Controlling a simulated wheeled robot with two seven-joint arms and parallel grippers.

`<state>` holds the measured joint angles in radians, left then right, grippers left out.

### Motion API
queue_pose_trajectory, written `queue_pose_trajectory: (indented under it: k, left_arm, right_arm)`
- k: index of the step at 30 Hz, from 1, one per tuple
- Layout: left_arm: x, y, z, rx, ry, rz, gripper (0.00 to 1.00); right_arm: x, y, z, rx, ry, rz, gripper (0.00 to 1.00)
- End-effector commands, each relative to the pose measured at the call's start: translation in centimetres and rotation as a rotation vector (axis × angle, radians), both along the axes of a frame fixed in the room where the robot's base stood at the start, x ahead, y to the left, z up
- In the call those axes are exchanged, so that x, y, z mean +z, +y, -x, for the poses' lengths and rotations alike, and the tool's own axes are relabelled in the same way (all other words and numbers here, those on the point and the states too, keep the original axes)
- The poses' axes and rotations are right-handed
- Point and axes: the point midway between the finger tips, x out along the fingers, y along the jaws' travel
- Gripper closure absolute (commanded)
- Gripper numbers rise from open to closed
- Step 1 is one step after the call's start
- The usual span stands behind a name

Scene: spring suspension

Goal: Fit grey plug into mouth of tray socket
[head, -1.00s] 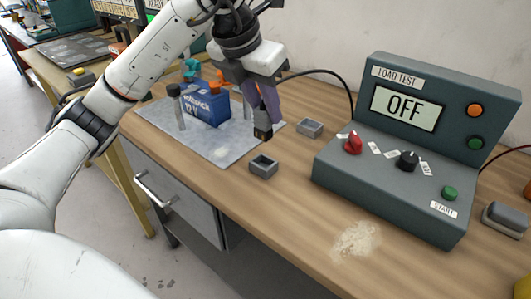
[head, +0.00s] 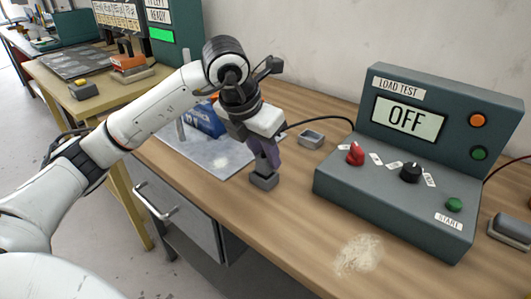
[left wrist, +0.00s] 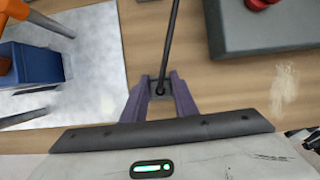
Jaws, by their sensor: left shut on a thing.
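My right gripper is not in view.
A blue battery pack (head: 206,121) stands on a pale metal sheet (head: 214,160) to the left.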

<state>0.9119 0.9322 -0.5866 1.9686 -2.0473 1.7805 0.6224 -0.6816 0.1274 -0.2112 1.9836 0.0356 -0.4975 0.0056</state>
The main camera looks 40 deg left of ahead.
Motion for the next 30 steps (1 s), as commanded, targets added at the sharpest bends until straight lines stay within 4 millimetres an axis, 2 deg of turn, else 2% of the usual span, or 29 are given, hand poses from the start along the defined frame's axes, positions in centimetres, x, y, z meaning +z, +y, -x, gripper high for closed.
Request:
queue_pose_trajectory:
  k: [1, 3, 4, 12, 16, 30]
  left_arm:
    - [-0.1, 0.0, 0.0, 0.0, 0.0, 0.0, 0.69]
    - [0.0, 0.0, 0.0, 0.0, 0.0, 0.0, 0.57]
    - [0.0, 0.0, 0.0, 0.0, 0.0, 0.0, 0.55]
    - [0.0, 0.0, 0.0, 0.0, 0.0, 0.0, 0.55]
    - [0.9, 0.0, 0.1, 0.0, -0.003, 0.0, 0.55]
    - [9.5, 0.3, 3.7, 0.0, -0.004, 0.0, 0.55]
  right_arm:
    - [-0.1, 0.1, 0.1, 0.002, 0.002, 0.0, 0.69]
    - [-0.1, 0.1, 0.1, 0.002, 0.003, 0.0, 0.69]
    - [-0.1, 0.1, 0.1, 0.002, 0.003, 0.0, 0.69]
    - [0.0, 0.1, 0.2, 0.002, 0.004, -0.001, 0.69]
    - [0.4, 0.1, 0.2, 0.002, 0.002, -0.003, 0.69]
    - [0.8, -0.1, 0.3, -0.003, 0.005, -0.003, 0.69]
